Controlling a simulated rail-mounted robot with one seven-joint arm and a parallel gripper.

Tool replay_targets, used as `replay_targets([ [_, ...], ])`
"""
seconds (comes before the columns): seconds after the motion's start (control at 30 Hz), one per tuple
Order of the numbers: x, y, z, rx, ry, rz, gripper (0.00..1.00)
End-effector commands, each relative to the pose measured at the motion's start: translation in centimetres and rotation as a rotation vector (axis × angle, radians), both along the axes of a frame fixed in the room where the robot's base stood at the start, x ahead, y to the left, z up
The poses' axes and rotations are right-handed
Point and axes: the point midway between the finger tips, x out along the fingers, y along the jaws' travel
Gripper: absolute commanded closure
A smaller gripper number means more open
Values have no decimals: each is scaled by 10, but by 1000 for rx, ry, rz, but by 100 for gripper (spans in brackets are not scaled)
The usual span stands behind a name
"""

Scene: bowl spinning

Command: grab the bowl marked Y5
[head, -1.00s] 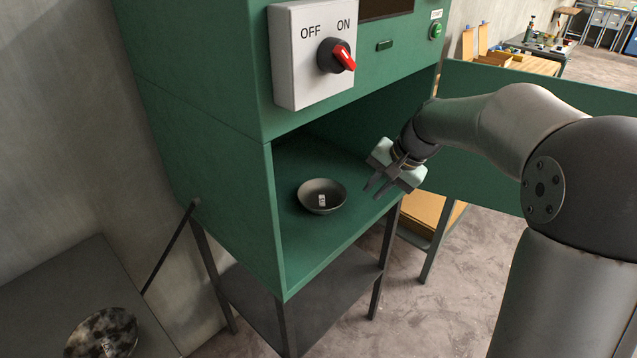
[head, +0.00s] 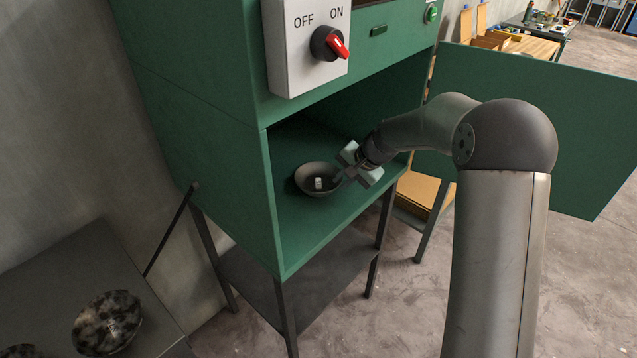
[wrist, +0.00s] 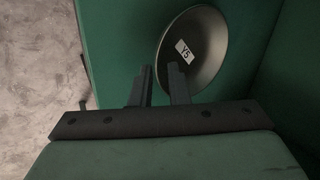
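The grey bowl marked Y5 (head: 310,187) sits upright on the floor of the green cabinet's open compartment. In the wrist view the bowl (wrist: 208,66) lies just ahead of the fingers, with its white Y5 label (wrist: 184,51) readable inside. My gripper (head: 342,179) is at the bowl's right rim, coming in from the right. In the wrist view my gripper (wrist: 158,82) has its two fingers apart. The right finger overlaps the bowl's near rim and the left finger is outside it. Whether a finger touches the rim cannot be told.
The green cabinet (head: 185,140) has side walls and a roof around the bowl. Its open door (head: 560,125) stands to the right, behind my arm. A switch box (head: 300,70) with a red knob is above. A dark speckled bowl (head: 107,322) is on a grey table at lower left.

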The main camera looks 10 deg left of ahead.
Motion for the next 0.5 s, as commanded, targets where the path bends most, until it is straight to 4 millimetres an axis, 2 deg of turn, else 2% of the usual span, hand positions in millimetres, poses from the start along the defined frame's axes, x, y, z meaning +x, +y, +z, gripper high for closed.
replay_targets([
  [0.3, 14, 15, -38, 0, 1, 1, 85],
  [0.5, 15, 18, -43, 0, 0, 0, 85],
])
